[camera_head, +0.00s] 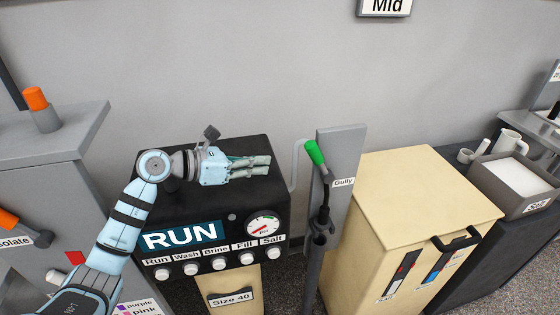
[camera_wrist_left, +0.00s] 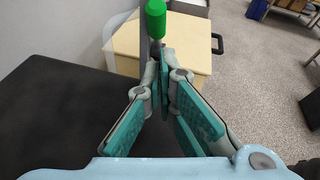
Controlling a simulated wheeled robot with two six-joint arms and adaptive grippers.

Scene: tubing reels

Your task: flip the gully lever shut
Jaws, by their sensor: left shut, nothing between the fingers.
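The gully lever has a green handle (camera_head: 315,152) on a dark shaft, mounted on a grey post labelled "Gully" (camera_head: 343,182). The handle points up and tilts to the left. My left gripper (camera_head: 268,166) is above the black control box, a short way left of the green handle, pointing right towards it. Its fingers are closed with nothing between them. In the left wrist view the green handle (camera_wrist_left: 155,18) stands just beyond the fingertips (camera_wrist_left: 163,62), apart from them as far as I can tell. My right gripper is not in view.
The black control box (camera_head: 255,212) with a "RUN" screen, gauge and several knobs lies under my left gripper. A cream cabinet (camera_head: 425,190) stands right of the post. A grey cabinet with orange-handled valves (camera_head: 37,98) is at the left. A grey wall is behind.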

